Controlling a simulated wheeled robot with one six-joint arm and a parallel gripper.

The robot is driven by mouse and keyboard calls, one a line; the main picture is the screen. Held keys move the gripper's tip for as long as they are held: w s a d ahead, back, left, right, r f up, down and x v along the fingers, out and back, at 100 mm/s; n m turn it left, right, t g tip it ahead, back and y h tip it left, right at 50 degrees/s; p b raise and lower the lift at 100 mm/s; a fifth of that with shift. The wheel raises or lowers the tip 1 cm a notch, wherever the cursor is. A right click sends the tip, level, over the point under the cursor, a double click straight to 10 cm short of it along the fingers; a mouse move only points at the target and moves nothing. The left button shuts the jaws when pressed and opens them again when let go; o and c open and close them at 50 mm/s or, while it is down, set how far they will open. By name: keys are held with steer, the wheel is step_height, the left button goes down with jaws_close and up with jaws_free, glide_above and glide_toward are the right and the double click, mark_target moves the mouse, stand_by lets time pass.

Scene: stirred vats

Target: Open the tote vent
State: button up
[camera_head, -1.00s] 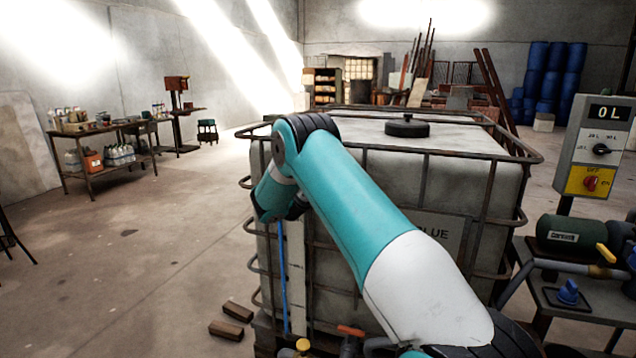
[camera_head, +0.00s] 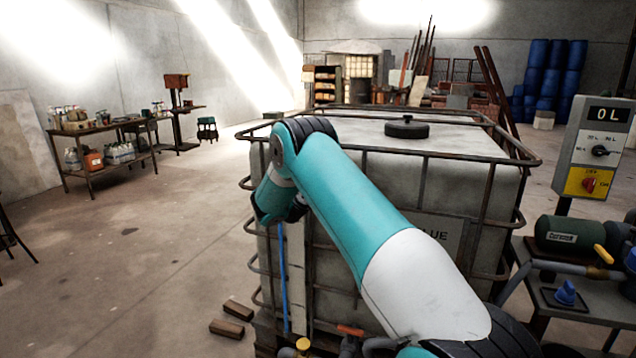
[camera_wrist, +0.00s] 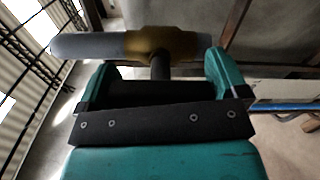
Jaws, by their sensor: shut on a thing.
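The pale tote (camera_head: 450,188) stands in a rusty metal cage in front of me, with a round black lid (camera_head: 407,128) on top. My arm reaches over its near left side in the head view and hides part of it. In the wrist view my gripper (camera_wrist: 160,68) has its two teal fingers set apart, around the dark stem of a T-shaped handle (camera_wrist: 85,45). The handle's crossbar is grey with a brass-coloured middle and lies across beyond the fingertips. The exact contact is partly hidden, and I cannot tell whether this handle is the vent.
A control box (camera_head: 596,150) reading 0 L and a green motor (camera_head: 570,234) stand at the right. An orange-red lever (camera_head: 350,330) is low at the tote's front. A workbench (camera_head: 105,130) stands at the left. The left floor is mostly clear, with bricks (camera_head: 226,328) near the tote.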

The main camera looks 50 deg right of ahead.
steer(key=shift+f, duration=0.2)
steer(key=o, duration=0.6)
steer(key=shift+a+r, duration=0.1)
steer(key=b+v, duration=0.5)
steer(key=v, duration=1.2)
steer(key=shift+a, duration=0.2)
steer(key=shift+s, duration=0.15)
